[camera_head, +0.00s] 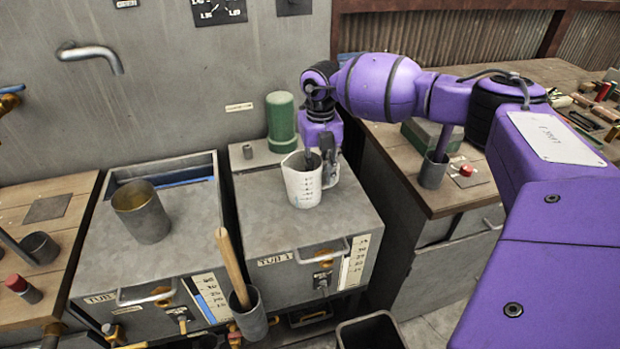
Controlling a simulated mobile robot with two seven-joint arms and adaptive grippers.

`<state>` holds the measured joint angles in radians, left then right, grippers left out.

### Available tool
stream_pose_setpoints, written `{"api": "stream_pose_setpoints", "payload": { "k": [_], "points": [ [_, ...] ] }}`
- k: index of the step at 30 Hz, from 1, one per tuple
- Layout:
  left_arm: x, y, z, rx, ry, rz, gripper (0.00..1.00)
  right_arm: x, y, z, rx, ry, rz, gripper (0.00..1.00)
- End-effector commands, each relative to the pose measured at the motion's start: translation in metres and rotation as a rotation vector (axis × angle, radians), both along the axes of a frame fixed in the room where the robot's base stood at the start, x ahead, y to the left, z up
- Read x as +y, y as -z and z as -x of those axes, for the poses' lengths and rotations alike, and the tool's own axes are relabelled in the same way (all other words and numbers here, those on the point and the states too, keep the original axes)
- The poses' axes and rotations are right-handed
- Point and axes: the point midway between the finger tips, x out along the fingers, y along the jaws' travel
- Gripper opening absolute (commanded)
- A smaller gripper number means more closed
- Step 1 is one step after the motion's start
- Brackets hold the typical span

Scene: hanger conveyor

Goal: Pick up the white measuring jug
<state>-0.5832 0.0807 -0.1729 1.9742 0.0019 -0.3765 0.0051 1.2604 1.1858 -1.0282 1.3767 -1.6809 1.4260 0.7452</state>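The white measuring jug (301,184) stands upright on the grey metal top of the tub 1 unit (262,222), with dark graduation marks on its side. My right gripper (320,166) points down at the jug's right side. One finger is at the jug's mouth and the other is beside its right side, near the handle. The handle is mostly hidden by the gripper. I cannot tell whether the fingers press on the jug. My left gripper is not in view.
A green cylinder (281,121) stands behind the jug. A metal cup (141,212) stands on the left tub. A wooden handle (232,268) rises from a holder in front. A wooden bench (418,196) at right carries a metal cup (433,171) and tools.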

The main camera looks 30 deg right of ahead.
Motion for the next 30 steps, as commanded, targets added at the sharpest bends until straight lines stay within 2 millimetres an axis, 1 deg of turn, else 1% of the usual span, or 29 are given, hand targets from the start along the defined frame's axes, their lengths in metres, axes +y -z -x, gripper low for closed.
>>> {"api": "stream_pose_setpoints", "payload": {
  "k": [4,9,26,30],
  "points": [
    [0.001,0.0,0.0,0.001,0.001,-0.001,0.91,0.0,0.0,0.0,0.0,0.0,0.0,0.23],
    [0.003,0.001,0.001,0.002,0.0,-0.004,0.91,0.0,0.0,0.0,0.0,0.0,0.0,0.0],
    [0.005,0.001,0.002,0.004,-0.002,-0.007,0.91,0.0,-0.002,-0.001,-0.003,0.001,-0.001,0.0],
    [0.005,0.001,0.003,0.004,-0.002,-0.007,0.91,0.0,-0.011,-0.002,-0.005,0.001,-0.001,0.0]
  ]
}}
